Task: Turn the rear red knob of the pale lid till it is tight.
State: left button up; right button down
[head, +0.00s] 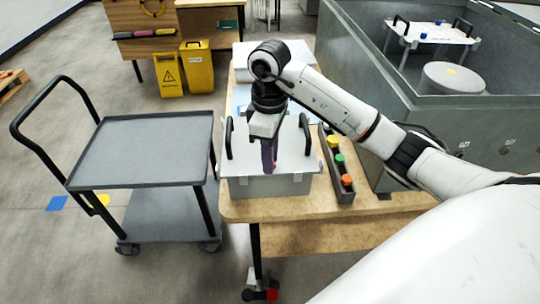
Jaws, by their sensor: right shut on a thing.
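The pale lid (241,166) lies on a light grey box on the wooden table, with a black handle at each side. My right gripper (269,158) points straight down over the middle of the lid, between the two handles. It is shut on the rear red knob, which the fingers and wrist mostly hide. A small reddish spot (275,167) shows by the fingertips; I cannot tell which knob it belongs to. How tight the knob is cannot be seen. My left gripper is not in view.
A dark button box (337,170) with yellow, green and orange buttons stands right of the lid. A grey trolley (140,150) stands to the left. A large grey tank (370,65) at right holds another white lid (432,32) with blue knobs.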

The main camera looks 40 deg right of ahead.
jog(key=shift+w+d+r, duration=0.1)
jog(key=shift+w+r, duration=0.05)
jog(key=shift+r, duration=0.15)
jog(key=c, duration=1.6)
grip_release()
jog(key=shift+o, duration=0.2)
jog(key=shift+f, duration=0.1)
